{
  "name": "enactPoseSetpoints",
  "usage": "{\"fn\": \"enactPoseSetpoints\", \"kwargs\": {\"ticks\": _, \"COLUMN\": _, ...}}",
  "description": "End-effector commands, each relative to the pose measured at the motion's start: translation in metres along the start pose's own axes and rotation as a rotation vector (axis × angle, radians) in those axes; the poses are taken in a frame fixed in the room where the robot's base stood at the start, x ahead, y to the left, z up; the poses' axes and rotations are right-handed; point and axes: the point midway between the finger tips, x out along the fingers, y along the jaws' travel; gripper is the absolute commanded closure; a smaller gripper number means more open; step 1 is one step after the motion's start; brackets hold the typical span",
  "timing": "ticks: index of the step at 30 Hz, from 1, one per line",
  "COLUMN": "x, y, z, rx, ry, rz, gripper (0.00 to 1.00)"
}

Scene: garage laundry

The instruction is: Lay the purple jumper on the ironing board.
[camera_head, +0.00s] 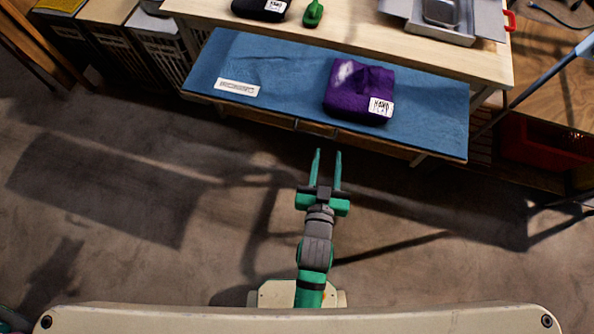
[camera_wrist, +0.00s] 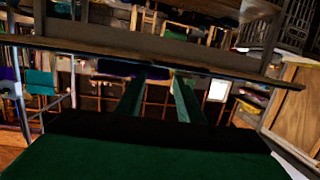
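The purple jumper (camera_head: 350,88) lies folded on a flat blue surface (camera_head: 285,85), right of its middle, in the head view. It has a pale patch on top and a white tag at its front right corner. My gripper (camera_head: 328,154) is open and empty over the floor, short of the blue surface's front edge, with its fingers pointing toward the jumper. In the wrist view the two fingers (camera_wrist: 155,90) are apart with nothing between them.
A wooden table (camera_head: 390,30) stands behind the blue surface, with a black folded item (camera_head: 262,9), a green item (camera_head: 313,13) and a grey tray (camera_head: 440,25) on it. Bins (camera_head: 158,45) stand at the left. A red crate (camera_head: 540,142) is at the right. The floor in front is clear.

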Motion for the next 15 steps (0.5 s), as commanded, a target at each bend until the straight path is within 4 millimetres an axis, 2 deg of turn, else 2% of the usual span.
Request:
{"fn": "enactPoseSetpoints", "kwargs": {"ticks": 1, "x": -0.018, "y": -0.006, "z": 0.01, "rx": -0.003, "ry": -0.012, "rz": -0.015, "gripper": 0.66}}
{"fn": "enactPoseSetpoints", "kwargs": {"ticks": 6, "x": -0.074, "y": -0.022, "z": 0.028, "rx": -0.01, "ry": -0.023, "rz": -0.058, "gripper": 0.66}}
{"fn": "enactPoseSetpoints", "kwargs": {"ticks": 15, "x": -0.17, "y": -0.04, "z": 0.038, "rx": -0.014, "ry": -0.044, "rz": -0.129, "gripper": 0.66}}
